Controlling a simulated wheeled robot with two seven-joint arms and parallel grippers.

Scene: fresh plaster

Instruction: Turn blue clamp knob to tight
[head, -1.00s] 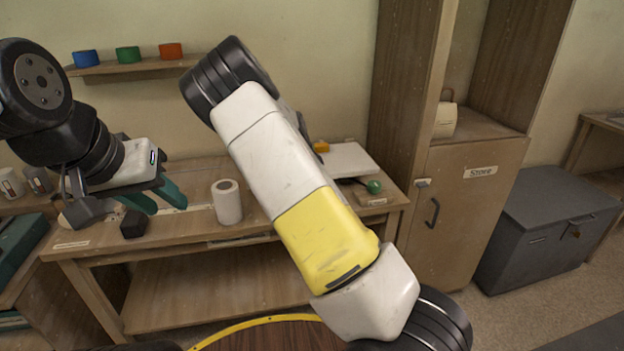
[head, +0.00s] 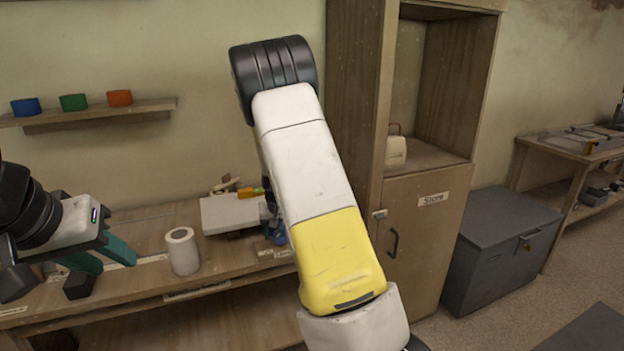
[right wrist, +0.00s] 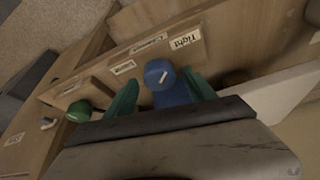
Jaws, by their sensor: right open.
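In the right wrist view the blue clamp knob (right wrist: 158,72) sits on a wooden panel, with a short white mark on its face slanting up to the right. A "Tight" label (right wrist: 185,39) is above and right of it. My right gripper (right wrist: 162,80) is open, its green fingers on either side of the knob; I cannot tell whether they touch it. In the head view my right arm hides most of that gripper and the knob. My left gripper (head: 110,260) is over the bench at the left, with its teal fingers apart and empty.
A green knob (right wrist: 78,111) is left of the blue one. On the bench (head: 215,275) are a white cylinder (head: 182,251), a pale flat plate (head: 228,213) and a dark block (head: 78,285). A cabinet (head: 425,235) and grey chest (head: 500,247) stand right.

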